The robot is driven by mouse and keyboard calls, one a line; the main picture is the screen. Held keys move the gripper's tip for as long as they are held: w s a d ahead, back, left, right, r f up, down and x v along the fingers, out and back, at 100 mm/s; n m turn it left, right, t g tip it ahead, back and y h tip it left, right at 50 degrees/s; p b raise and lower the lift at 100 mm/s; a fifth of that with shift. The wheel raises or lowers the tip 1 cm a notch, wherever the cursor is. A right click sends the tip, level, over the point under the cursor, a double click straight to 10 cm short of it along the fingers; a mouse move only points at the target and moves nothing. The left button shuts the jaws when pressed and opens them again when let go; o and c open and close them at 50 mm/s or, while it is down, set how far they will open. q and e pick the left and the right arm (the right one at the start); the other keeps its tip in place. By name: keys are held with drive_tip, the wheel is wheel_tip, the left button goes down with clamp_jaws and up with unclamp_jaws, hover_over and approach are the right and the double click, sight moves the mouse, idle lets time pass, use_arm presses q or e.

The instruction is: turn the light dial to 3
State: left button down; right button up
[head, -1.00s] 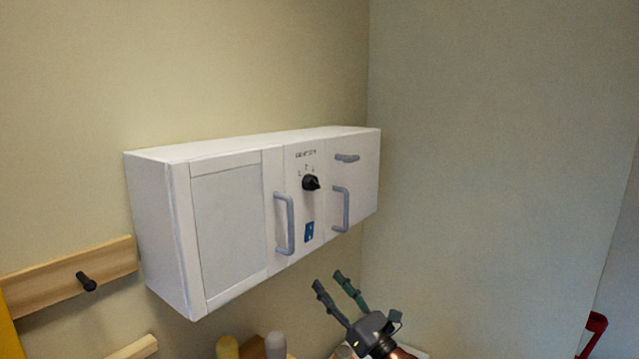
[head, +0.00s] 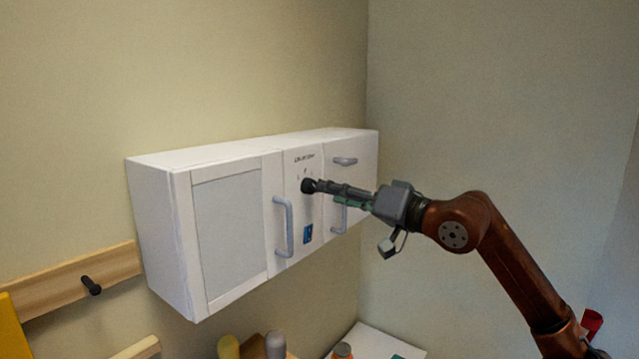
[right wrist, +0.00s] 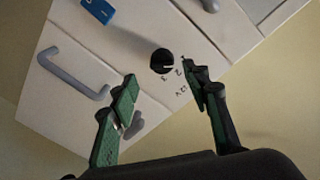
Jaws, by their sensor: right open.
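The light dial is a round black knob (head: 308,185) on the narrow middle panel of the white wall cabinet (head: 230,235). In the right wrist view the dial (right wrist: 162,61) lies just beyond my fingertips, with small printed marks beside it; a 2 and a 3 seem readable. A pale line shows on the knob, but I cannot tell which mark it points to. My right gripper (head: 324,188) reaches in from the right at the dial. In the right wrist view its fingers (right wrist: 162,82) are spread apart with nothing between them. My left gripper is not in view.
Grey bar handles (head: 284,226) flank the dial panel, the right one partly behind my gripper. A wooden rail with a black peg (head: 91,286) is at left. A white surface (head: 385,341) with an orange-topped item is below.

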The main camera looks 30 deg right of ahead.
sight(311, 187)
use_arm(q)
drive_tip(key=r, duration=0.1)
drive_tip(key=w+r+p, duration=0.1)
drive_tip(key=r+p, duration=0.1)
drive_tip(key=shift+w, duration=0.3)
use_arm(e)
drive_tip(key=x, duration=0.4)
drive_tip(key=shift+w+a, duration=0.2)
drive_tip(key=shift+w, duration=0.15)
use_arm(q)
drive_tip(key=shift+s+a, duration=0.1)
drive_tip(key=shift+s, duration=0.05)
use_arm(e)
drive_tip(key=shift+c, duration=0.7)
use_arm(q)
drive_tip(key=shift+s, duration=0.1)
use_arm(e)
drive_tip(key=c, duration=1)
